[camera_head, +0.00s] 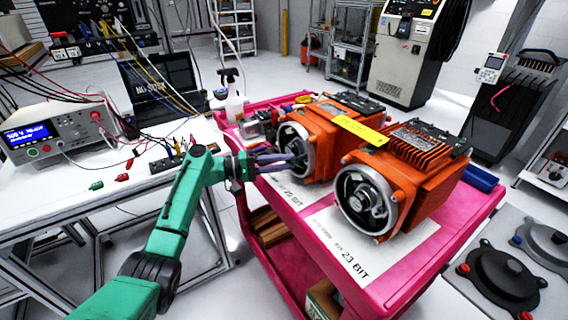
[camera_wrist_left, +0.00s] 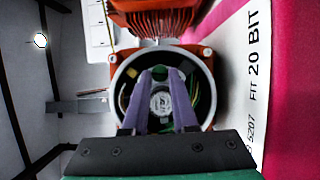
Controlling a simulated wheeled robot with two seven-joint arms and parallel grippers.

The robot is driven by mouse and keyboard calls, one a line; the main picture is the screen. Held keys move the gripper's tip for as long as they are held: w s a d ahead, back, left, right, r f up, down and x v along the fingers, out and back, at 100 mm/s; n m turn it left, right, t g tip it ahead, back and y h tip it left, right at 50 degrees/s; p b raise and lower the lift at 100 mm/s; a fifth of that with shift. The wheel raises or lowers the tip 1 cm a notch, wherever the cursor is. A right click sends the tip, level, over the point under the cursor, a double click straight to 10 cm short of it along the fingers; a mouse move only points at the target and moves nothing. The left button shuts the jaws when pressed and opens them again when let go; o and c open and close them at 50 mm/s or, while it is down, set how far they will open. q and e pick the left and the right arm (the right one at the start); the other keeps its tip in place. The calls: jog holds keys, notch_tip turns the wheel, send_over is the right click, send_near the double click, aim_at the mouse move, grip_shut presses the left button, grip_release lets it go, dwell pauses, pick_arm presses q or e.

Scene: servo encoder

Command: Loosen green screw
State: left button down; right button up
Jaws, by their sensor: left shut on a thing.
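My left gripper (camera_head: 293,158) reaches from the left into the round open end of the left orange servo motor (camera_head: 330,122). In the left wrist view its two purple fingers (camera_wrist_left: 167,76) point into the round housing (camera_wrist_left: 125,78), their tips close together. A small green piece, which looks like the green screw (camera_wrist_left: 171,73), shows between the fingertips, and the gripper is shut on it. A pale round encoder part (camera_wrist_left: 160,103) shows between the fingers. The fingers hide part of the housing's inside. My right gripper is not in view.
A second orange motor (camera_head: 412,165) stands close on the right, on the same pink cart (camera_head: 455,235). A yellow strip (camera_head: 360,129) lies across the motors' tops. A white bench (camera_head: 60,190) with a power supply (camera_head: 60,128) and cables stands left.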

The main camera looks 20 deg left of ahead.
pick_arm(q)
jog(key=shift+r, duration=0.1)
jog(key=c, duration=0.7)
grip_release()
jog(key=shift+a, duration=0.1)
jog(key=b+v, duration=0.3)
jog(key=v, duration=1.1)
jog(key=shift+a+f, duration=0.2)
